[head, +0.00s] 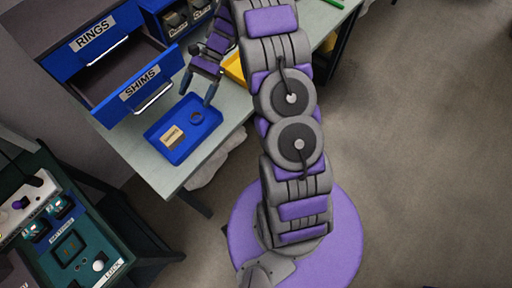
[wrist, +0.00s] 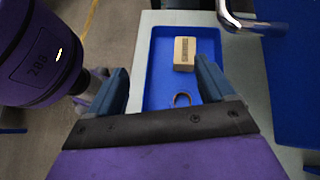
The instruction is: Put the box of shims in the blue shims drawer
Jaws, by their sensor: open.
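The box of shims looks like the small tan box (head: 173,137) with a dark label, lying in a blue tray (head: 165,154) on the table. It also shows in the wrist view (wrist: 185,53), ahead of my fingers. The blue shims drawer (head: 139,92), labelled SHIMS, is pulled out, with a metal handle along its front. Part of its inside shows and looks dark. My gripper (head: 200,88) is open and empty above the tray's right part, beside the drawer front.
A dark ring (head: 196,117) lies in the tray right of the box. The RINGS drawer (head: 93,33) sits above the shims drawer. The shims drawer handle (wrist: 245,22) is close to my right finger in the wrist view. A yellow bin (head: 235,71) stands behind my arm.

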